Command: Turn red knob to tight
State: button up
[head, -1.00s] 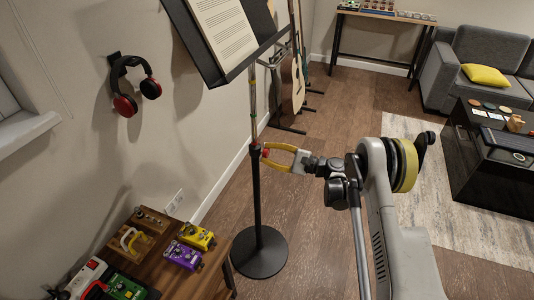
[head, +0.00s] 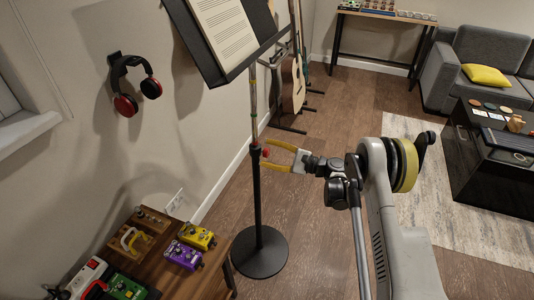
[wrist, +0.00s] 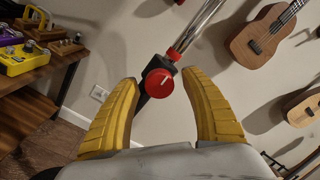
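The red knob (wrist: 159,83) sits on the dark clamp of the music stand's pole, and its face carries a light line tilted up to the right. It also shows in the head view (head: 265,152), beside the black stand pole (head: 257,200). My gripper (wrist: 160,90) has yellow fingers spread wide on either side of the knob, with clear gaps to it in the wrist view. In the head view my gripper (head: 268,154) is level with the knob, its fingertips close to the pole. Nothing is held between the fingers.
The stand holds a sheet of music (head: 224,32) on its black desk above. A wooden table (head: 216,262) with several pedals stands at lower left. Guitars (head: 293,85) stand behind.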

jog(key=v, duration=1.2)
jog(key=s+r+n+h, duration=0.2)
jog(key=s+r+h, duration=0.2)
jog(key=r, duration=0.5)
jog(key=s+r+n+h, duration=0.3)
jog(key=s+r+h, duration=0.1)
jog(key=r, duration=0.5)
jog(key=s+d+r+n+h, duration=0.1)
jog(key=s+d+n+h, duration=0.2)
jog(key=s, duration=1)
jog(key=s+d+r+n+t+h, duration=0.1)
jog(key=s+d+n+h, duration=0.3)
jog(key=s, duration=1)
jog(key=d+h, duration=0.2)
jog(key=d, duration=0.1)
